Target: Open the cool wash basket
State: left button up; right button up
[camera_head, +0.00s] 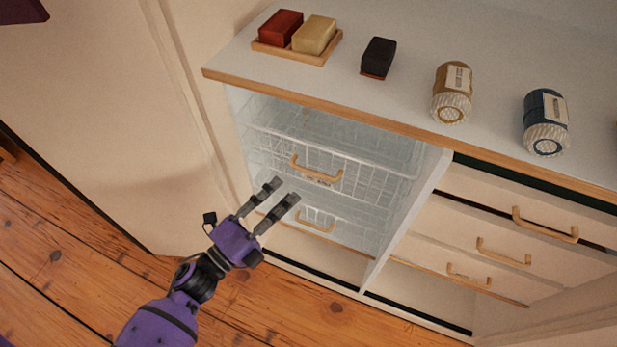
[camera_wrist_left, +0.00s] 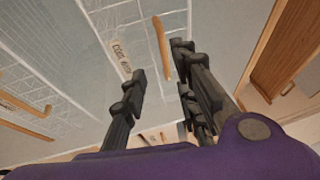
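The upper white wire basket (camera_head: 370,190) sits pushed in on the left side of the white cabinet. Its wooden handle (camera_head: 316,170) has a small label below it. In the left wrist view, the label (camera_wrist_left: 122,57) appears to read "COOL WASH", beside the upright wooden handle (camera_wrist_left: 161,48). A lower wire basket with its own wooden handle (camera_head: 316,221) is also pushed in. My left gripper (camera_head: 284,190) is open and empty, in front of the baskets and to the lower left of the upper handle. In the left wrist view, that handle lies ahead, between the fingertips. No contact shows. My right gripper is not in view.
The cabinet top (camera_head: 410,95) holds a wooden tray (camera_head: 290,55) with red and yellow blocks, a dark block (camera_head: 378,57) and two jars (camera_head: 453,92). Several wooden-handled drawers (camera_head: 460,235) are at right. A pale panel stands at left. The wooden floor (camera_head: 60,250) in front is clear.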

pick_arm(q)
jog(key=p+x, duration=0.1)
jog(key=x, duration=0.7)
jog(key=shift+s+d+r+m+h, duration=0.2)
jog(key=shift+s+r+m+h, duration=0.15)
jog(key=shift+m+h, duration=0.05)
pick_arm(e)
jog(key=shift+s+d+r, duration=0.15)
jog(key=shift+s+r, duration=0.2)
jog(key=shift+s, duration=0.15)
pick_arm(q)
grip_shut()
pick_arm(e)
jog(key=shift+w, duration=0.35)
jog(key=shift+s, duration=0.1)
